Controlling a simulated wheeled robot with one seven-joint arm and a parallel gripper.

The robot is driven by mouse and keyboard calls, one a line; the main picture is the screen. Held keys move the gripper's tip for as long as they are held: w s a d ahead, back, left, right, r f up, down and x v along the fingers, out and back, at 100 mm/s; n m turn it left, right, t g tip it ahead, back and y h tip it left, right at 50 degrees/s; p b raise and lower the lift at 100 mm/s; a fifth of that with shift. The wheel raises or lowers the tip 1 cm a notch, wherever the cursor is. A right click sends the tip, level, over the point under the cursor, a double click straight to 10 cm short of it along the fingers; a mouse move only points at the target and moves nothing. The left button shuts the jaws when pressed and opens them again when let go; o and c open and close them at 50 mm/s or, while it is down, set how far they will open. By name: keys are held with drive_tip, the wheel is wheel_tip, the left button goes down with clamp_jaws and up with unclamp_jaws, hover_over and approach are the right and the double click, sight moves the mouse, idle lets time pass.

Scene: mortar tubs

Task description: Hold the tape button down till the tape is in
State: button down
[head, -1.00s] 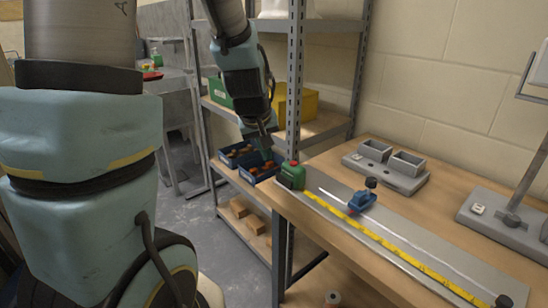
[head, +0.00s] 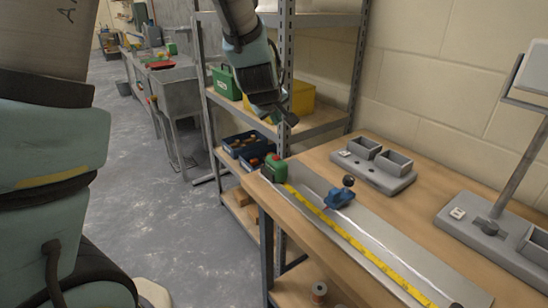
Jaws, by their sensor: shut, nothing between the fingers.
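The tape measure is a green case with a red button on top (head: 274,168), at the far left end of a metal strip on the bench. My gripper (head: 289,118) is shut and empty. In the picture it is above and slightly right of the green case, apart from the button.
A blue slider with a black knob (head: 340,194) stands on the metal strip (head: 400,252) beside the tape. Shelves with blue bins (head: 246,146) are left of the bench.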

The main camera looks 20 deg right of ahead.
sight(276, 161)
drive_tip(key=shift+f, duration=0.1)
wheel_tip(276, 161, down, 9)
drive_tip(key=b, duration=0.8)
drive_tip(key=shift+r, duration=0.2)
drive_tip(key=shift+f, duration=0.15)
idle(1.3)
drive_tip(key=shift+f+b, duration=0.25)
drive_tip(key=shift+b, duration=0.05)
drive_tip(key=shift+s+f+b, duration=0.1)
drive_tip(key=shift+f+b, duration=0.25)
drive_tip(key=shift+f, duration=0.05)
idle(1.4)
drive_tip(key=shift+r+p, duration=0.7)
drive_tip(key=shift+r, duration=0.1)
